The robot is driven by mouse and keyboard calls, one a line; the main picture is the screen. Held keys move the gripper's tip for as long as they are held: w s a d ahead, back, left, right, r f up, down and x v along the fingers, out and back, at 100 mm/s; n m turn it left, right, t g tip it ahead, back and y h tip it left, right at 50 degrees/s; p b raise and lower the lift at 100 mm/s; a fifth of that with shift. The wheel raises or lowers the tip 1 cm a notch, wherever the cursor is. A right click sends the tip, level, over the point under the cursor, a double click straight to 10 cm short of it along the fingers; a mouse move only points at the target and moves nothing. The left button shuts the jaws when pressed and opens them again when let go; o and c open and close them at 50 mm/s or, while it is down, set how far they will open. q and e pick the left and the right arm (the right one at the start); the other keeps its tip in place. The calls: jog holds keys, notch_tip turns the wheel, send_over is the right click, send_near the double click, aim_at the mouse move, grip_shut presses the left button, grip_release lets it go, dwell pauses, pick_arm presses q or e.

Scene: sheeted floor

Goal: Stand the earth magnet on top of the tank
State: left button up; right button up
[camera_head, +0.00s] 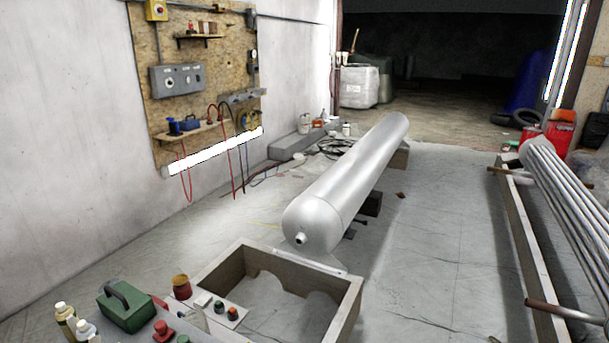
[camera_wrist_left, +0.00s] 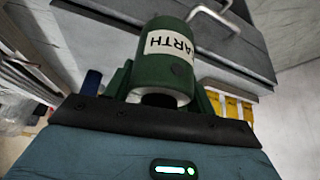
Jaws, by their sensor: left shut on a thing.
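The tank (camera_head: 350,185) is a long silver cylinder with a rounded near end and a small nozzle. It lies on its side on low supports in the middle of the head view, its upper surface bare. The earth magnet (camera_wrist_left: 168,65) is a green cylinder with a white label, of which "ARTH" can be read, in the left wrist view. My left gripper (camera_wrist_left: 160,82) is shut on it; its fingers are mostly hidden. Neither the magnet nor the left gripper can be made out in the head view. My right gripper is in no view.
An open wooden frame (camera_head: 212,276) stands before the tank's near end. A green box (camera_head: 124,306) with a handle, bottles and small items are at the lower left. A rack of metal pipes (camera_head: 568,190) stands right. A grey handled case (camera_wrist_left: 105,12) is behind the magnet.

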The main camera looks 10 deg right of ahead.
pick_arm(q)
jog(key=shift+d, duration=0.1)
dwell(0.3)
jog(key=w+d+r+n+y, duration=0.2)
jog(key=d+n, duration=0.3)
jog(key=d, duration=1.1)
jog(key=shift+w+r+n+t+y, duration=0.2)
jog(key=shift+r+n+t+y, duration=0.2)
jog(key=shift+r+y, duration=0.1)
jog(key=shift+d, duration=0.1)
